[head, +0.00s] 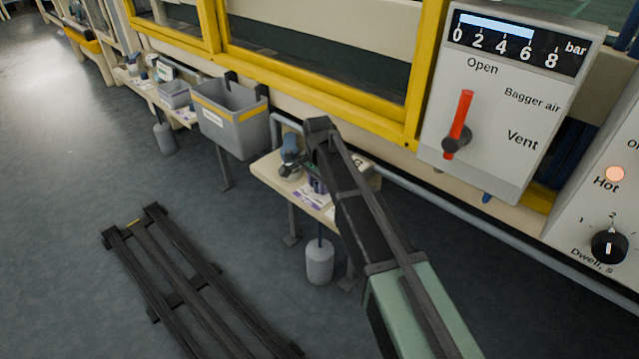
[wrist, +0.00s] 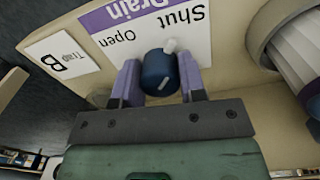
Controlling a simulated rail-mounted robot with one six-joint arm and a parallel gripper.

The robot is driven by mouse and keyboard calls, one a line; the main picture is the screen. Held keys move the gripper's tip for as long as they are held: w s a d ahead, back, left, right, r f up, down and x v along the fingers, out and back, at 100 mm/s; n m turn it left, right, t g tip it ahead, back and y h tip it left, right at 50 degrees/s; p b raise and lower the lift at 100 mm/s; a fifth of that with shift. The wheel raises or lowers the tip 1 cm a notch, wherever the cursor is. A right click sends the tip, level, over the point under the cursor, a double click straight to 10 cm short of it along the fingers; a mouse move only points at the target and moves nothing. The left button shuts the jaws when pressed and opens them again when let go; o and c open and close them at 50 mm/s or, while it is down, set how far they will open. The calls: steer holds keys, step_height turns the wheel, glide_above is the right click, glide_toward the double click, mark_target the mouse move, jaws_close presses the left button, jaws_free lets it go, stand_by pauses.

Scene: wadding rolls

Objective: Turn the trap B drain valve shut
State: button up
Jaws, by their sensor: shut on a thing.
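The trap B drain valve is a dark blue round knob (wrist: 158,75) with a white pointer, in the middle of the wrist view. The pointer's white tip leans up and right, nearer the word Shut than the word Open on the Drain label (wrist: 198,48). A Trap B tag (wrist: 62,60) is to the left. My gripper (wrist: 161,78) is shut on the knob, one purple finger on each side. In the head view my gripper (head: 316,183) is low over the small shelf (head: 268,172); the knob cannot be made out there.
A pale ribbed cylinder (wrist: 300,45) stands close on the right in the wrist view. In the head view a grey bin (head: 235,130) hangs left of the shelf, a grey cylinder (head: 319,262) hangs below it, and a dark rack (head: 190,275) lies on the floor.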

steer(key=shift+s, duration=0.15)
stand_by(0.4)
steer(key=o, duration=0.9)
step_height(320, 180, up, 11)
steer(key=p, duration=1)
steer(key=shift+a+f+p, duration=0.1)
steer(key=shift+p, duration=0.3)
